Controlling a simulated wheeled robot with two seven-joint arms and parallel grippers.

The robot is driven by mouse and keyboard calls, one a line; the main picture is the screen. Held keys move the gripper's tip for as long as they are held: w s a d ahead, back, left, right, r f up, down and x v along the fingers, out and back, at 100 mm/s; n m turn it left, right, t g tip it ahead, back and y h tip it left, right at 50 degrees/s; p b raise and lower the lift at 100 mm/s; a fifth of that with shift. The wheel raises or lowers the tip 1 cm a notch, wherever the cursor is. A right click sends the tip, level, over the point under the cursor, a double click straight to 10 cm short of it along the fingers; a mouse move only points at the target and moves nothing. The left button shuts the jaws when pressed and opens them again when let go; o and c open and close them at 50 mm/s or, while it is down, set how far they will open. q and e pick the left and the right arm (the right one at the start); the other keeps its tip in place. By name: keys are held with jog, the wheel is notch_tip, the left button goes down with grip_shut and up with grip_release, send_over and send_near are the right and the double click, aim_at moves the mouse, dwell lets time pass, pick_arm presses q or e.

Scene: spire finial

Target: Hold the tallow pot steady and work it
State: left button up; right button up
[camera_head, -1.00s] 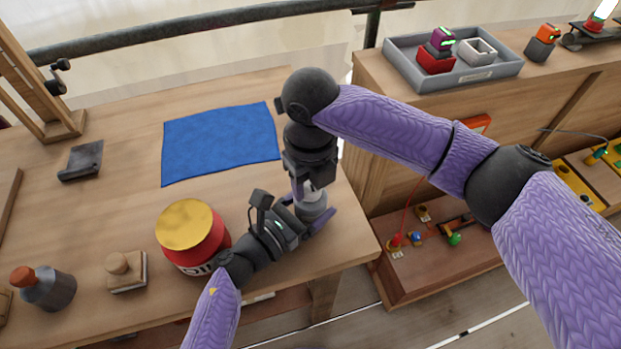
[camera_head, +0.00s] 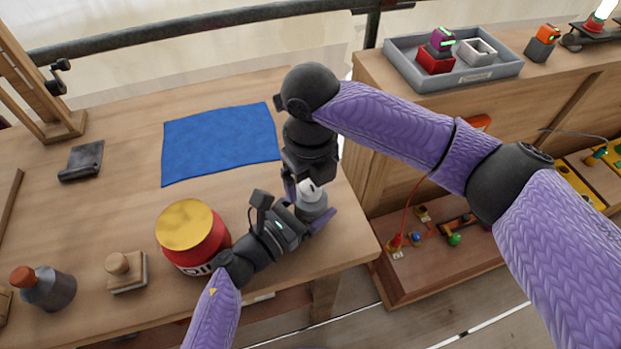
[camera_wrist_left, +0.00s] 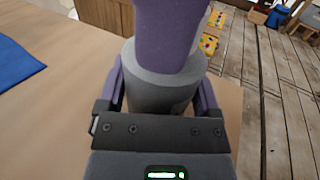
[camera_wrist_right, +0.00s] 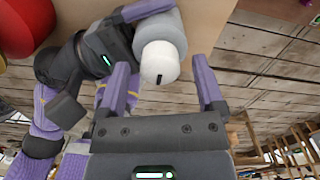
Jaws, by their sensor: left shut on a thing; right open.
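The tallow pot (camera_head: 311,206) is a small grey cylinder with a white top (camera_head: 308,188), near the table's right front corner. My left gripper (camera_head: 309,209) is shut around its grey body, with one finger on each side. In the left wrist view the pot (camera_wrist_left: 155,95) is between both fingers, and a purple finger of my right gripper hides its upper part. My right gripper (camera_head: 304,186) points down just above the white top. In the right wrist view its fingers are apart, and the white top (camera_wrist_right: 160,63) shows beyond the gap; contact cannot be told.
A red jar with a yellow lid (camera_head: 188,224) stands left of my left gripper. A wooden-knobbed block (camera_head: 126,272) and a dark bottle (camera_head: 50,290) are farther left. A blue cloth (camera_head: 220,142) lies behind. The table's edge is close on the right.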

aim_at(311, 184)
notch_tip(311, 184, up, 11)
jog(key=shift+r, duration=0.2)
